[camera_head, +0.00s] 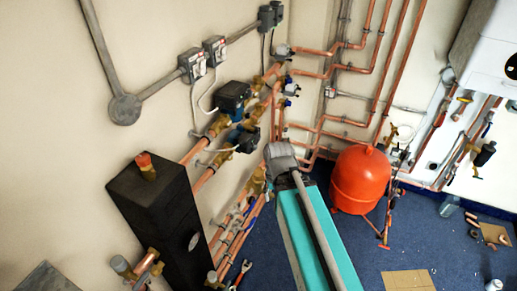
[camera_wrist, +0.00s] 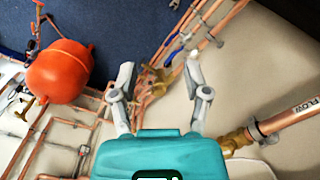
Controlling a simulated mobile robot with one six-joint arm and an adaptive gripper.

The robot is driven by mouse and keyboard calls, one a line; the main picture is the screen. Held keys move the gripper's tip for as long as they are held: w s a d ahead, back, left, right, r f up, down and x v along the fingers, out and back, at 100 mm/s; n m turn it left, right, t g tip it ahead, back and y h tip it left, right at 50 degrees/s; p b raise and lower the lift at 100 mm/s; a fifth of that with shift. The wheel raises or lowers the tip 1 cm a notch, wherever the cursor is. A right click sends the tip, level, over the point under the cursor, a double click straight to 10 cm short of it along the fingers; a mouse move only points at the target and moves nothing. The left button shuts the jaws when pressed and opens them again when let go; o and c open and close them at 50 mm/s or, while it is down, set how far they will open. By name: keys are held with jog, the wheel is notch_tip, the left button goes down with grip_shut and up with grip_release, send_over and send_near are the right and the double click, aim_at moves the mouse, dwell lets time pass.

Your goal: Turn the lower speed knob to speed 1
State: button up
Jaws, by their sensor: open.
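Two dark pumps sit on the copper pipes by the left wall in the head view, an upper pump (camera_head: 232,96) and a lower pump (camera_head: 246,139). The lower speed knob is too small to make out in either view. My gripper (camera_wrist: 160,72) is open and empty in the wrist view, its two grey fingers spread apart. Brass fittings (camera_wrist: 157,76) and copper pipes show between and beyond the fingers; I cannot tell how far off they are. In the head view my teal arm reaches up from the bottom, its grey end right of the lower pump, and the fingers cannot be made out.
A red expansion vessel (camera_head: 360,180) stands right of my arm. Copper pipes run along both walls. A pipe marked FLOW (camera_wrist: 300,112) lies right of my gripper. The blue floor (camera_head: 350,245) is mostly clear, with cardboard (camera_head: 408,281) on it.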

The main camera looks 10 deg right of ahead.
jog(key=w+a+f+m+t+y+b, duration=0.1)
jog(key=w+f+m+y+b, duration=0.25)
jog(key=w+f+b, duration=0.3)
jog(key=m+t+y+b, duration=1)
jog(key=m+y+b, duration=0.1)
jog(key=b, duration=0.6)
send_near(255, 147)
jog(key=shift+n, duration=0.25)
jog(key=d, duration=0.1)
jog(key=s+d, duration=0.1)
jog(key=d, duration=0.1)
jog(key=s+d, duration=0.1)
jog(key=shift+d+f, duration=0.25)
jog(key=shift+f, duration=0.15)
jog(key=shift+a, duration=0.15)
jog(key=x, duration=1.3)
jog(key=shift+a, duration=0.25)
jog(key=shift+w+f, duration=0.1)
jog(key=shift+f, duration=0.05)
grip_shut()
